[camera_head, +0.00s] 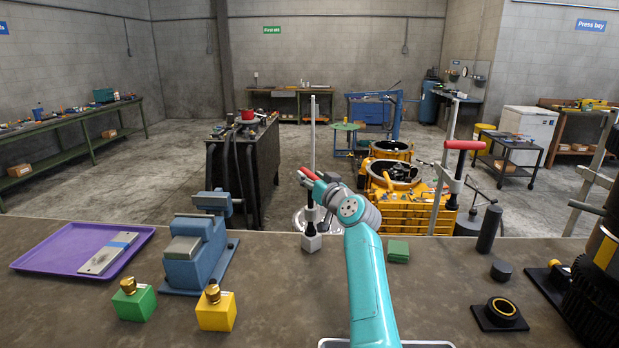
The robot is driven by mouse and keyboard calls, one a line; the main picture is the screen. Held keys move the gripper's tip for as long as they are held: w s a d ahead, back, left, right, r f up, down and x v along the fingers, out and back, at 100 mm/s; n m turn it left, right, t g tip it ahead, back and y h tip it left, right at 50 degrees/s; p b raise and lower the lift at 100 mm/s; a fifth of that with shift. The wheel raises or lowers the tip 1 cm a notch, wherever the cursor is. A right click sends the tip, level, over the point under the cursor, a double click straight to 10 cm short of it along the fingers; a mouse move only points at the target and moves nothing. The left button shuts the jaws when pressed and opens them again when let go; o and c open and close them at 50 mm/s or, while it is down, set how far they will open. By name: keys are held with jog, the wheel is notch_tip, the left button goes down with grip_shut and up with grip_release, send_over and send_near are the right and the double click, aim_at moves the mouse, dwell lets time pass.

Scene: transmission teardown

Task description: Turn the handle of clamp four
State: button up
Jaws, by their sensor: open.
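A bar clamp with a red handle (308,174) stands at the far edge of the bench in the middle, with a tall grey bar, a black spindle (310,216) and a grey foot (311,243). A second clamp with a red handle (465,145) stands to its right, its bar upright. No number is readable, so I cannot tell which is clamp four. My gripper (321,188) is open beside the middle clamp's handle. My wrist hides most of it, and I cannot tell whether it touches the handle.
On the bench (270,310) are a blue vise (197,250), a purple tray (30,262), green and yellow blocks (216,313) and a small green block (398,251). Black parts (500,312) crowd the right side. A yellow housing (410,212) stands beyond.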

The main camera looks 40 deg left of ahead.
grip_shut()
jog(key=shift+m+t+h, duration=0.3)
jog(key=shift+m+t, duration=0.1)
jog(key=shift+t, duration=0.2)
jog(key=shift+s+a+m+t+h, duration=0.1)
jog(key=shift+s+m+t+h, duration=0.05)
jog(key=shift+m+t+h, duration=3.05)
jog(key=shift+m+h, duration=0.3)
jog(key=shift+h, duration=0.55)
jog(key=shift+m+t+h, duration=0.8)
jog(key=shift+m+h, duration=0.3)
jog(key=shift+h, duration=0.55)
jog(key=shift+f+m+h, duration=0.15)
jog(key=shift+m+h, duration=0.35)
jog(key=shift+h, duration=0.5)
grip_release()
